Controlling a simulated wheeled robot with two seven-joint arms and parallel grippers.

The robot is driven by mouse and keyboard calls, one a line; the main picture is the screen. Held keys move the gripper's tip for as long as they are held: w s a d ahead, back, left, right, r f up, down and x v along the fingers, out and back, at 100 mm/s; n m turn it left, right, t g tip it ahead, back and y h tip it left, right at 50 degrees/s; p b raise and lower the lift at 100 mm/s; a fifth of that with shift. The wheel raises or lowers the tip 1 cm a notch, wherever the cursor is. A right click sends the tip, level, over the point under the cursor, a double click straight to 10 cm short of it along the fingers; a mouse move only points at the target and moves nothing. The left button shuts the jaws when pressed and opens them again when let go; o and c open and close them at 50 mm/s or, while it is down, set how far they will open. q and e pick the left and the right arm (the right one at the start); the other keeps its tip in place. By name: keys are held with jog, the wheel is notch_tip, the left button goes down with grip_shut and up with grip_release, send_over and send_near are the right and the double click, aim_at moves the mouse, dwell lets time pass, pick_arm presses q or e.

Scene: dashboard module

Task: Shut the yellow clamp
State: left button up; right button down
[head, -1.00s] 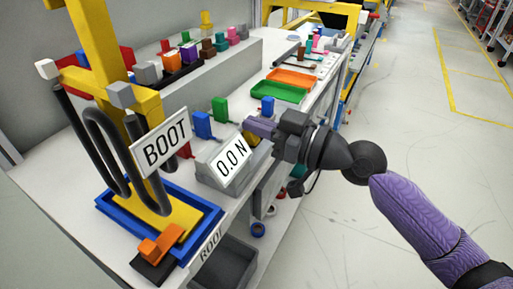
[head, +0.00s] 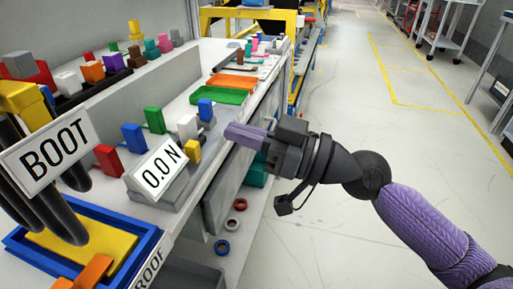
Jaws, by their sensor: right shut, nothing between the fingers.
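A small yellow block (head: 193,151), which looks like the yellow clamp, sits at the bench's front edge, just right of the "0.0 N" display (head: 160,168). I cannot tell from its shape whether it is open or shut. My right gripper (head: 229,133) comes in from the right, at the bench edge. Its purple fingers are together with nothing between them. The fingertips point left, appear right of and slightly above the yellow block, and look apart from it. My left gripper is not in view.
Red (head: 108,160), blue (head: 134,137), green (head: 154,118) and white (head: 187,127) upright pieces stand behind the display. A "BOOT" sign (head: 55,158) and blue-rimmed tray (head: 140,257) are at left. Green (head: 218,96) and orange trays lie farther back.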

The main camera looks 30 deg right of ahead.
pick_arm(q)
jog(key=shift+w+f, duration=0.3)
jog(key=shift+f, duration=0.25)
pick_arm(e)
jog(key=shift+v, duration=1.25)
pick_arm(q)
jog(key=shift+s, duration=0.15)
pick_arm(e)
jog(key=shift+f, duration=0.15)
